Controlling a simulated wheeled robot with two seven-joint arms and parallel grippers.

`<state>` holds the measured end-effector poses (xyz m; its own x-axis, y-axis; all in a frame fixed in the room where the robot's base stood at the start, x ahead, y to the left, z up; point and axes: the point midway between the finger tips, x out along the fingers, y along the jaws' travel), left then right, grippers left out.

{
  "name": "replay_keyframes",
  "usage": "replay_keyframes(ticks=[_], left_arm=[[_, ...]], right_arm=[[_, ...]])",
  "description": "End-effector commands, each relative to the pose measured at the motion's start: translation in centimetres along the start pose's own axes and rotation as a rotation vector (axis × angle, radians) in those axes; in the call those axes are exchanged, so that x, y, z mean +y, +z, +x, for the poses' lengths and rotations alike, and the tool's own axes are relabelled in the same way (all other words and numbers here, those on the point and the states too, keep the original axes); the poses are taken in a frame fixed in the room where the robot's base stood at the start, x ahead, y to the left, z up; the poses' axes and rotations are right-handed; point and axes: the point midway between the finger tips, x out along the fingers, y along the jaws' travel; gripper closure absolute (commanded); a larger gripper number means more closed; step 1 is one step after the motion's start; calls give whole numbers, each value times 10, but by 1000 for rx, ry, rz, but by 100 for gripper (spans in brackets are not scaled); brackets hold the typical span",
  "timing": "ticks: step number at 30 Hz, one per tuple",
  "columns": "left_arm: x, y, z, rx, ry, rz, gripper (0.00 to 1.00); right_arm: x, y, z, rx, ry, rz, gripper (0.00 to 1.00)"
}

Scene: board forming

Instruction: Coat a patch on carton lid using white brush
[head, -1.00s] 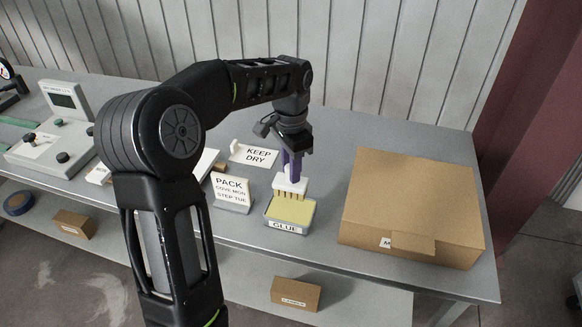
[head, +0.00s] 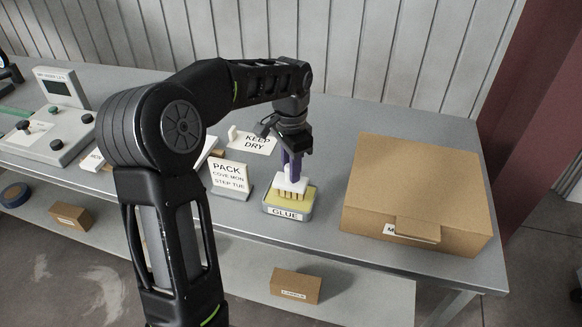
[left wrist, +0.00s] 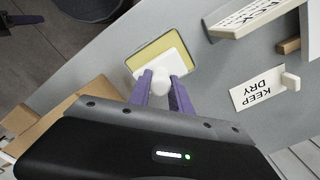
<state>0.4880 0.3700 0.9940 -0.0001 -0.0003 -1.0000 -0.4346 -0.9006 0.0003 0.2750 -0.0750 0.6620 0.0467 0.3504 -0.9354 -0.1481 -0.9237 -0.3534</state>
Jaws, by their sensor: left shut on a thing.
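My left gripper (head: 291,168) has purple fingers shut on the handle of the white brush (head: 293,185). The brush is upright, its tan bristles pointing down at the yellow surface of the glue tray (head: 284,212), apparently touching it. In the left wrist view the fingers (left wrist: 162,88) close around the brush's round white handle (left wrist: 161,80), with the yellow glue (left wrist: 147,54) behind it. The closed carton (head: 420,183) stands to the right of the glue tray, its brown lid plain and flat.
A PACK sign (head: 230,178) stands left of the glue tray, and a KEEP DRY card (head: 256,142) lies behind it. A grey control box (head: 50,137) is at the far left. Clear grey table lies between tray and carton. A small box (head: 295,286) sits on the lower shelf.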

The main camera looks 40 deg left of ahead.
Motion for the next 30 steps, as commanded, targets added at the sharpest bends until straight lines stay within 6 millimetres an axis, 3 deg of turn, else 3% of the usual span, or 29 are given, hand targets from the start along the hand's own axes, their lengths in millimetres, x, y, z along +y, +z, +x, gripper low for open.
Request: replay_keyframes(ticks=[30], left_arm=[[0, 0, 7, 0, 0, 0, 100]], right_arm=[[2, 0, 5, 0, 0, 0, 66]])
